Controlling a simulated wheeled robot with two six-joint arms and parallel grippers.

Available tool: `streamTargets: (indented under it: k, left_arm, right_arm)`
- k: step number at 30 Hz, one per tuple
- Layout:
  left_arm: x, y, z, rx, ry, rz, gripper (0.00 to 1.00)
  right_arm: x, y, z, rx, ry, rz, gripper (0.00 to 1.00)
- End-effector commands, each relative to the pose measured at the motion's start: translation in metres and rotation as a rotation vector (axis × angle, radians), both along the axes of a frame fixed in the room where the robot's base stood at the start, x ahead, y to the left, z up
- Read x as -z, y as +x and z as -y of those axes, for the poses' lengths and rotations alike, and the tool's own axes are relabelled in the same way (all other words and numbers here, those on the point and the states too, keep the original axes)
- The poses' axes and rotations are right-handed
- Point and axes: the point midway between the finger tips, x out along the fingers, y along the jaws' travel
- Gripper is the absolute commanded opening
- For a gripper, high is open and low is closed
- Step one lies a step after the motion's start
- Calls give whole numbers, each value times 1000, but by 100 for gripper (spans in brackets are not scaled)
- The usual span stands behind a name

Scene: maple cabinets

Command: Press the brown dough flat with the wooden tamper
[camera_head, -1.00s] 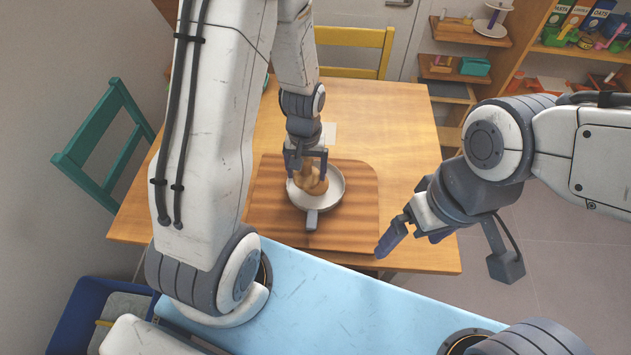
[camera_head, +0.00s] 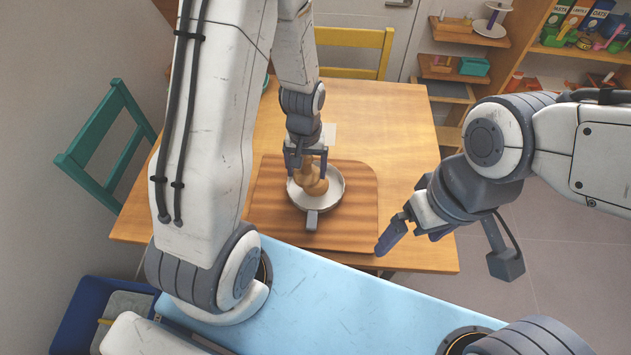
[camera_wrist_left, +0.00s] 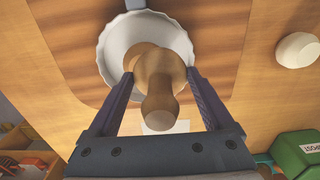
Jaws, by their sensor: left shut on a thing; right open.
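The wooden tamper (camera_wrist_left: 162,85) is light brown with a rounded knob handle. My left gripper (camera_head: 306,174) is shut on it over the pan; the jaws also flank it in the left wrist view (camera_wrist_left: 160,75). The white round pan (camera_head: 338,189) has a grey handle and sits on the wooden board. The brown dough (camera_wrist_left: 137,54) is partly hidden by the tamper, and shows in the pan in the head view (camera_head: 318,187). I cannot tell whether the tamper touches it. My right gripper (camera_head: 412,241) is open and empty, right of the board.
The striped board (camera_head: 355,222) lies on the wooden table (camera_head: 400,120). A pale round object (camera_wrist_left: 297,50) and a green box (camera_wrist_left: 298,153) are near the left wrist. A teal chair (camera_head: 105,140) and a yellow chair (camera_head: 355,39) stand around the table. Shelves are at back right.

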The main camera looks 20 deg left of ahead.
Motion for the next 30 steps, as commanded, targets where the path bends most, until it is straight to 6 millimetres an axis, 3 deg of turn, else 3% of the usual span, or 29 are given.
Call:
streamTargets:
  k: [30]
  left_arm:
    - [0, 12, 40, 2, 0, 0, 40]
  right_arm:
    - [-6, 0, 0, 0, 0, 0, 100]
